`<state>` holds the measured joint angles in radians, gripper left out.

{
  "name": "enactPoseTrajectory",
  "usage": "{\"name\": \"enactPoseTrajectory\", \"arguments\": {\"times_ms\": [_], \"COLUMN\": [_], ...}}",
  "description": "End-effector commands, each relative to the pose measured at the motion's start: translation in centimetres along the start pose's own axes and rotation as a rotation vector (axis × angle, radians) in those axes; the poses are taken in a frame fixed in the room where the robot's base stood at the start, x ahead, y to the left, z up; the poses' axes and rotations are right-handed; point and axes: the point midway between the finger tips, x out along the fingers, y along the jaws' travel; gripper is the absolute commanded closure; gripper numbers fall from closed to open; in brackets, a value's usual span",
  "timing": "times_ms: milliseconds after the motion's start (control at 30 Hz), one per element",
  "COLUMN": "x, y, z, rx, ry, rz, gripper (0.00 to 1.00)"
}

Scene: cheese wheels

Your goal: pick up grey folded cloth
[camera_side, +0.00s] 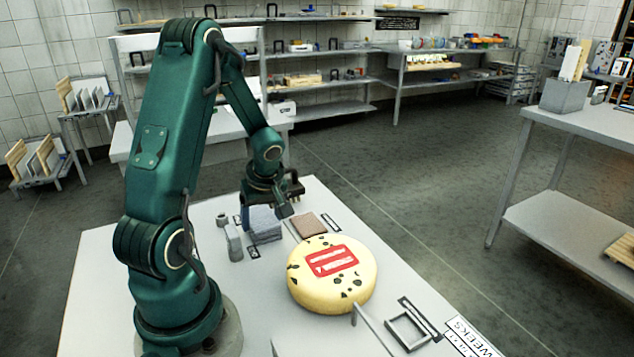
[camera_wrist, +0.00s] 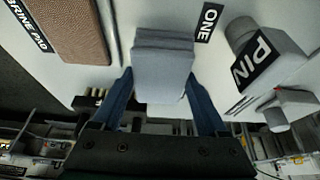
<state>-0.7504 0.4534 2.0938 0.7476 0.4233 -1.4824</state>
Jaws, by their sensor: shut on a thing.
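The grey folded cloth (camera_side: 264,224) is a small layered stack on the white table, left of the brown brine pad. In the wrist view the cloth (camera_wrist: 162,68) sits between the two blue fingers of my gripper (camera_wrist: 165,98). My gripper (camera_side: 268,205) is shut on the cloth in the side view, with the arm reaching down from above. I cannot tell whether the cloth is clear of the table. Part of it is hidden behind the fingers.
A yellow cheese wheel (camera_side: 332,286) with a red mark lies in front of the brown pad (camera_side: 309,225). A grey pin (camera_side: 233,243) stands close left of the cloth. A square grey frame (camera_side: 408,330) lies at the front right. The table's left front area is bare.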

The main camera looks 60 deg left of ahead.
Motion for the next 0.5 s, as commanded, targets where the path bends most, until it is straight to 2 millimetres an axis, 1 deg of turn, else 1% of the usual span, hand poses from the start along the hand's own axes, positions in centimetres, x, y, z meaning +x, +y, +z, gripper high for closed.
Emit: {"name": "enactPoseTrajectory", "arguments": {"times_ms": [133,267,500], "x": [-0.3,-1.1,-4.0], "y": [0.0,0.0,0.1], "z": [-0.1,-0.6,-1.8], "rx": [0.000,-0.004,-0.005], "ry": [0.001,0.005,0.007], "rz": [0.001,0.001,0.003], "gripper": [0.77,0.77,0.77]}}
